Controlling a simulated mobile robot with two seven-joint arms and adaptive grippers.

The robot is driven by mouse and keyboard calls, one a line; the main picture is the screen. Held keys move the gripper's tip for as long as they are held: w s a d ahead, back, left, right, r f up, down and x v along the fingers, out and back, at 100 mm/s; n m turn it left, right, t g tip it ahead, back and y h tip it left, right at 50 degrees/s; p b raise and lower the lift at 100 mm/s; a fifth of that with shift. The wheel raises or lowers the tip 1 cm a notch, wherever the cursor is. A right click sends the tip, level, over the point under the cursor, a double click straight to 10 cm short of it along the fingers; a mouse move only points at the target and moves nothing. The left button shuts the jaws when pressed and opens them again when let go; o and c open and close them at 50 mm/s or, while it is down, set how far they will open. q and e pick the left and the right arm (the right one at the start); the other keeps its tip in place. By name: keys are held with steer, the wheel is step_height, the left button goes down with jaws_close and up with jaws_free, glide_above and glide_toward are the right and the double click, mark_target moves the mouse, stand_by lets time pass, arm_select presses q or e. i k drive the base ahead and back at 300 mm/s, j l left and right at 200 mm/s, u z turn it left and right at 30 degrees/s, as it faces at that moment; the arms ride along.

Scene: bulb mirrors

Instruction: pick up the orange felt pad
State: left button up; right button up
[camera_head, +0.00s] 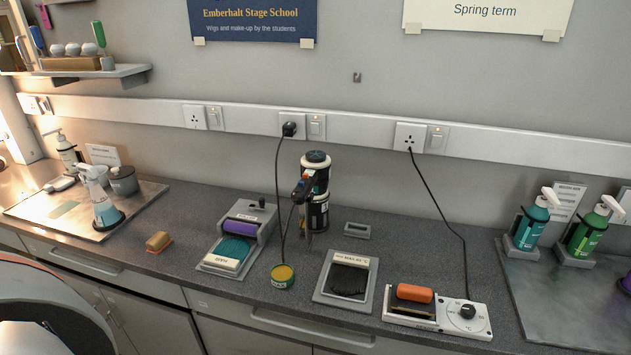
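An orange pad-like block (415,293) with rounded edges lies on the left part of a white device with a dial (440,317), at the front right of the counter. It looks like the orange felt pad, though its material is too small to tell. A smaller block, tan-orange on top with a darker base (158,241), lies on the counter at the left. Neither of my grippers is in view, and nothing touches the orange block from above.
Left of the device lies a grey-framed tray with a dark pad (348,281). A cable hangs from a wall socket (410,136) to the device. A black tool stand (316,190), a small yellow-green tin (283,275) and pump bottles (589,230) also stand here.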

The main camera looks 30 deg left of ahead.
mark_target(156, 243)
steer(key=u, duration=0.5)
steer(key=k+l+u, duration=0.1)
steer(key=u, duration=0.85)
steer(key=k+u, duration=0.1)
steer(key=u, duration=0.4)
steer(key=i+j+z, duration=0.15)
steer(key=j+z, duration=0.2)
steer(key=i+j+z, duration=0.1)
steer(key=j+z, duration=0.15)
steer(key=z, duration=0.15)
steer(key=j+z, duration=0.35)
